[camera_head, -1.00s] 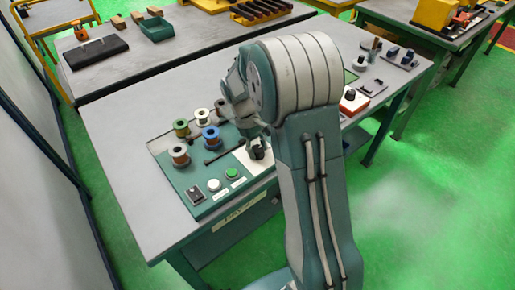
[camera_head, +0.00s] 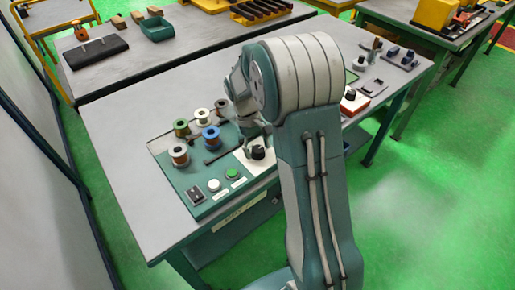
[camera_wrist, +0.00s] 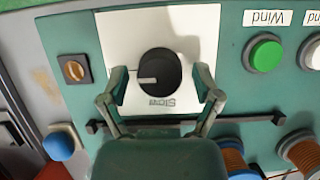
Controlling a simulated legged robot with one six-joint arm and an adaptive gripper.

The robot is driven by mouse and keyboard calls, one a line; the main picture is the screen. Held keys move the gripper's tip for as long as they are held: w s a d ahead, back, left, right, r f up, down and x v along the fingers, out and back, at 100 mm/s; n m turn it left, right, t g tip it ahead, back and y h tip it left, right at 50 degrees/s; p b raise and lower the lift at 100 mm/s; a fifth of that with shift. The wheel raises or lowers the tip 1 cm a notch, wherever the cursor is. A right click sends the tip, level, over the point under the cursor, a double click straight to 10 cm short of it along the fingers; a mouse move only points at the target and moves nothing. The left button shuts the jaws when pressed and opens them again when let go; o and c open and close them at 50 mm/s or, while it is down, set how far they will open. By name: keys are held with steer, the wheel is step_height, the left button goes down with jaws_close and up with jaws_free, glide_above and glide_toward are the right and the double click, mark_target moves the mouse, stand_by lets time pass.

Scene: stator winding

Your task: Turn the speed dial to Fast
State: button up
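The speed dial (camera_wrist: 158,72) is a round black knob on a white plate (camera_wrist: 185,24) in the wrist view. Its white pointer line points left there, and an upside-down "Slow" label (camera_wrist: 161,103) sits below it. No "Fast" label can be read. My gripper (camera_wrist: 161,80) is open, with one finger on each side of the dial and visible gaps to it. In the head view the dial (camera_head: 257,152) shows on the green panel (camera_head: 208,181), just below my gripper (camera_head: 250,135), whose fingers are partly hidden by my arm.
A green button (camera_wrist: 265,55) is right of the white plate, and a small orange-marked switch (camera_wrist: 74,69) is left. A dark bar (camera_wrist: 240,119) runs below the dial, near copper-wound spools (camera_wrist: 232,155). In the head view more spools (camera_head: 179,153) stand on the panel.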

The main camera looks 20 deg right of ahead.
stand_by(0.3)
steer(key=v, duration=1.2)
steer(key=shift+w+a+f, duration=0.1)
steer(key=s+a+r+m+t, duration=0.1)
steer(key=s+a+r+t, duration=0.3)
steer(key=s+r, duration=0.65)
steer(key=s+a+f+m+t+y, duration=0.1)
steer(key=s+t, duration=0.4)
steer(key=s, duration=0.9)
steer(key=shift+a+f+m+t, duration=0.35)
steer(key=shift+f+m+t, duration=0.05)
steer(key=shift+f, duration=0.45)
